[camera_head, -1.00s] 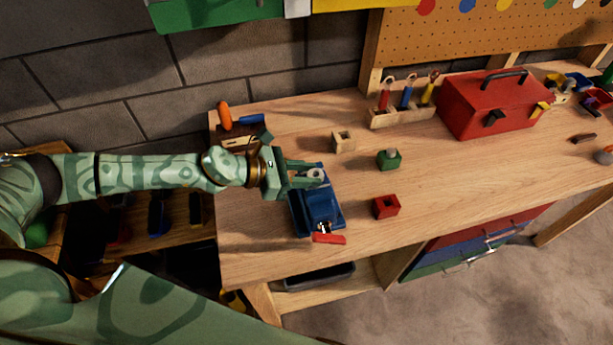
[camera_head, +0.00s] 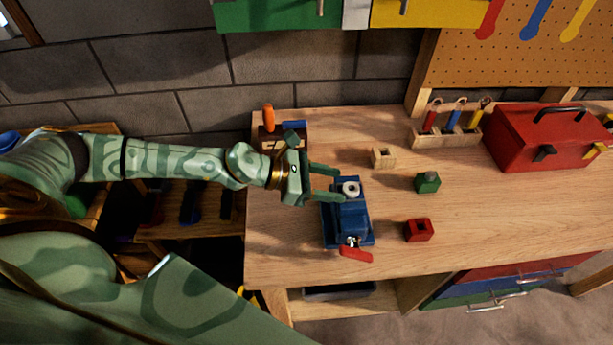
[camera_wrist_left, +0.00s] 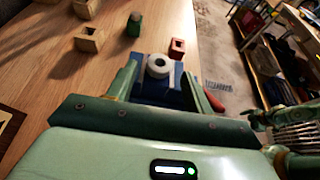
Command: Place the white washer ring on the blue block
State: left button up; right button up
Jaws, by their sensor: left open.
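The white washer ring (camera_head: 350,188) lies flat on top of blue material at the back of a blue vise (camera_head: 350,222) with a red handle. I cannot tell whether the blue under the ring is a separate block or part of the vise. The ring also shows on the blue top (camera_wrist_left: 160,66) in the left wrist view. My left gripper (camera_head: 339,184) is open, its two fingers pointing right just short of the ring or alongside its near edge. The wrist view shows the ring centred between and beyond the fingers.
A wooden block (camera_head: 383,157), a green block (camera_head: 428,182) and a red block (camera_head: 419,230) stand right of the vise. A red toolbox (camera_head: 545,138) and a tool rack (camera_head: 446,134) are at the back. The bench's front edge is close to the vise.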

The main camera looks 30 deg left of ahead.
pick_arm(q)
jog(key=b+v, duration=0.2)
jog(key=v, duration=0.7)
jog(key=shift+b, duration=0.4)
dwell(0.5)
dwell(0.4)
